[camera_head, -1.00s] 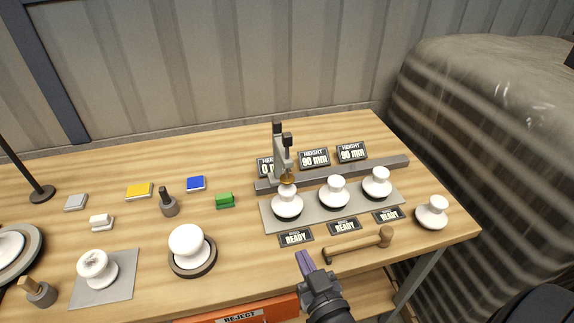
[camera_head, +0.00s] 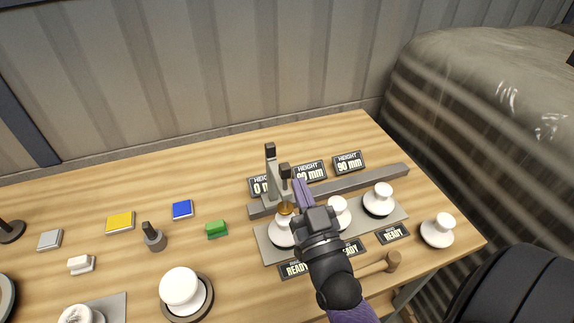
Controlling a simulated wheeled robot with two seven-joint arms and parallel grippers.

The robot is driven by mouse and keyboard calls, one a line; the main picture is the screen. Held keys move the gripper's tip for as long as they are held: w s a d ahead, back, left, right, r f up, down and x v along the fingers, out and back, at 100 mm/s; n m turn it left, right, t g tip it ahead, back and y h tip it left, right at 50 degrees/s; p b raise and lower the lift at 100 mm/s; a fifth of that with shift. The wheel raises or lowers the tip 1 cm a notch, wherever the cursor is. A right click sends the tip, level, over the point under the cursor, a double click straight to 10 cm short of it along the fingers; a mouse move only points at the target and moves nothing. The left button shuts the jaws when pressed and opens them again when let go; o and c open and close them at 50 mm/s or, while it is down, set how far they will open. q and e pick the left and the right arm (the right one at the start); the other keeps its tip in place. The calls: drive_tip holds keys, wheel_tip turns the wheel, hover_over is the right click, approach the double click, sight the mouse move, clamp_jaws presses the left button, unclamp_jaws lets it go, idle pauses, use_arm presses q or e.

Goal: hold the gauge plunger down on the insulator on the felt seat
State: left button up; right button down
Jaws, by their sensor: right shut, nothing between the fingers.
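The gauge (camera_head: 273,178) stands at the left end of the grey rail, with a dark knob on its plunger (camera_head: 285,172). Its brass tip (camera_head: 286,208) is at the top of the left white insulator (camera_head: 281,233); I cannot tell whether they touch. That insulator sits on the grey felt strip (camera_head: 271,255) and is partly hidden by my arm. My right gripper (camera_head: 301,186) is shut and empty, its purple fingers just right of the plunger, apart from the knob as far as I can see. My left gripper is out of view.
Two more insulators, the middle one (camera_head: 338,210) and the right one (camera_head: 379,198), sit on the strip. Height displays (camera_head: 348,162) stand behind the rail (camera_head: 365,181). A mallet (camera_head: 392,262) lies in front, partly hidden. Another insulator (camera_head: 437,231) stands near the right edge.

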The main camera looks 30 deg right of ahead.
drive_tip(key=x, duration=0.8)
drive_tip(key=shift+s+f, duration=0.15)
drive_tip(key=shift+f, duration=1.9)
